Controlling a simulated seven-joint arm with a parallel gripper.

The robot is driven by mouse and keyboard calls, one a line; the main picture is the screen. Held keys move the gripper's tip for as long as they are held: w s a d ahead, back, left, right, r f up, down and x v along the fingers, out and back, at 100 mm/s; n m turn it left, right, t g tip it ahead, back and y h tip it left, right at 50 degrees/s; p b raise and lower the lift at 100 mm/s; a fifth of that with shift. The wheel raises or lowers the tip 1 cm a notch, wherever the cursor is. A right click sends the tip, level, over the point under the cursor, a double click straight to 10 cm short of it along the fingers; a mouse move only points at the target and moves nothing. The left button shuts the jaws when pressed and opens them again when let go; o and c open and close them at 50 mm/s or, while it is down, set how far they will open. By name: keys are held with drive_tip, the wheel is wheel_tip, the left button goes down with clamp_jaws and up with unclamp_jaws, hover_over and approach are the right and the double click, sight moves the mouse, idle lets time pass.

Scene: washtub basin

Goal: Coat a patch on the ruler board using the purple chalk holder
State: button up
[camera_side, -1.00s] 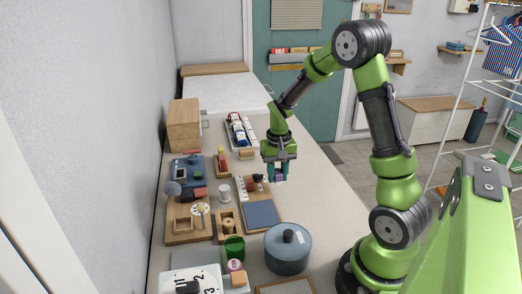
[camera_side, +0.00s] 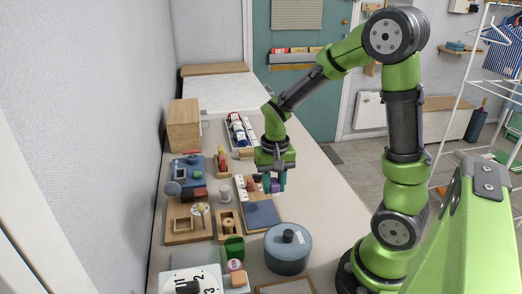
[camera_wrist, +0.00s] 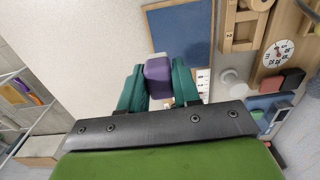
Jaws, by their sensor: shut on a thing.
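My gripper (camera_side: 275,184) is shut on the purple chalk holder (camera_wrist: 158,79), a small purple block with a pale end that shows between the teal fingers in the wrist view. In the side view the fingers largely hide the holder. The board with a blue panel (camera_side: 262,215) in a pale wood edge, with a white marked strip (camera_side: 240,190) beside it, looks like the ruler board. The panel also shows in the wrist view (camera_wrist: 182,32). The holder is near the panel's far end; I cannot tell whether it touches the board.
A blue-grey lidded pot (camera_side: 287,250) stands in front of the panel. A green cylinder (camera_side: 234,248) and a wooden block with a spool (camera_side: 228,223) are to its left. A tray of bottles (camera_side: 240,132) lies behind. The counter right of the panel is clear.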

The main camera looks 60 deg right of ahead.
sight(274, 211)
drive_tip(key=shift+f, duration=2.75)
drive_tip(key=shift+w+a+f, duration=0.25)
drive_tip(key=shift+w+f, duration=0.1)
drive_tip(key=shift+f, duration=0.15)
clamp_jaws()
drive_tip(key=shift+w+a+f, duration=0.3)
drive_tip(key=shift+w+a, duration=1.75)
drive_tip(key=shift+a, duration=0.1)
drive_tip(key=shift+s+d, duration=2.45)
drive_tip(key=shift+d, duration=0.05)
drive_tip(key=shift+w+a+r, duration=0.1)
drive_tip(key=shift+r, duration=4.1)
drive_tip(key=shift+f, duration=0.25)
